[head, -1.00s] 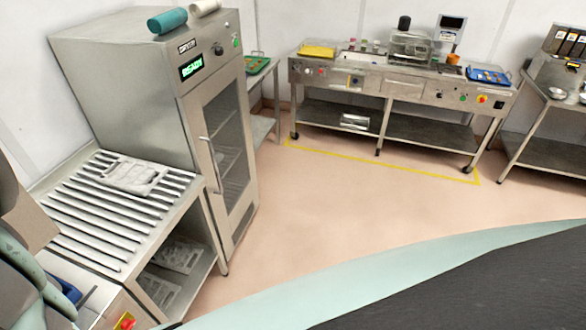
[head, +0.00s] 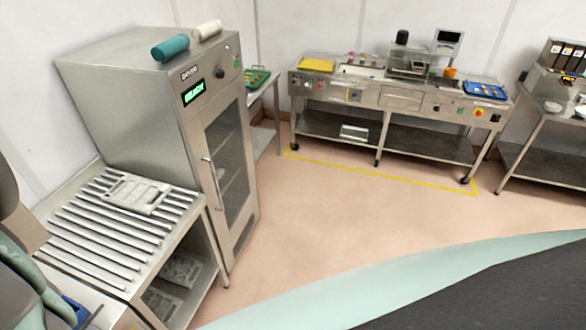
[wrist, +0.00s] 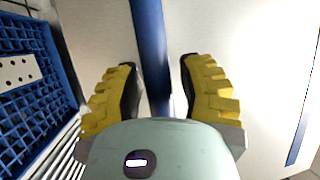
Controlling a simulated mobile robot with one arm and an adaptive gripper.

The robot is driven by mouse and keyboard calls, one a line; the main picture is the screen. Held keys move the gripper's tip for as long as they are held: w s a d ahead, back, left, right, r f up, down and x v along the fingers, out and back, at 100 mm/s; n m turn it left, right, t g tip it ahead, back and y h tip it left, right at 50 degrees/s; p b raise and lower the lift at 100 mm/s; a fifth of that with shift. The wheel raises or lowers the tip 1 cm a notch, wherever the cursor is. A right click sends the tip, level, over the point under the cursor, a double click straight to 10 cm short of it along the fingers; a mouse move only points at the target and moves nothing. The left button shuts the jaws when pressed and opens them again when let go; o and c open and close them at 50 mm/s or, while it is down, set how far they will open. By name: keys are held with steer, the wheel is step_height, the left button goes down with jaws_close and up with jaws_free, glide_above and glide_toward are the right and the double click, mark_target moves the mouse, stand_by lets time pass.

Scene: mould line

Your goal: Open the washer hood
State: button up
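My gripper (wrist: 158,64) shows in the wrist view with its two yellow, black-padded fingers apart. A blue bar (wrist: 150,35) runs between the fingers, in front of a pale panel (wrist: 225,30). The bar looks like a handle and the panel may be the washer hood, but I cannot tell for sure. A gap shows on the right of the bar; the left finger is close to it, and contact is unclear. The bar's lower end is hidden behind my gripper.
A blue basket (wrist: 30,95) is left of my gripper. In the head view, a slatted metal table (head: 100,235) holding a grey tray (head: 135,192) stands beside a steel cabinet (head: 130,95). A long workbench (head: 400,95) is at the back; the floor (head: 330,210) between is clear.

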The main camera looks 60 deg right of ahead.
steer(key=shift+o, duration=1.2)
steer(key=shift+d+f, duration=0.1)
steer(key=v, duration=1.2)
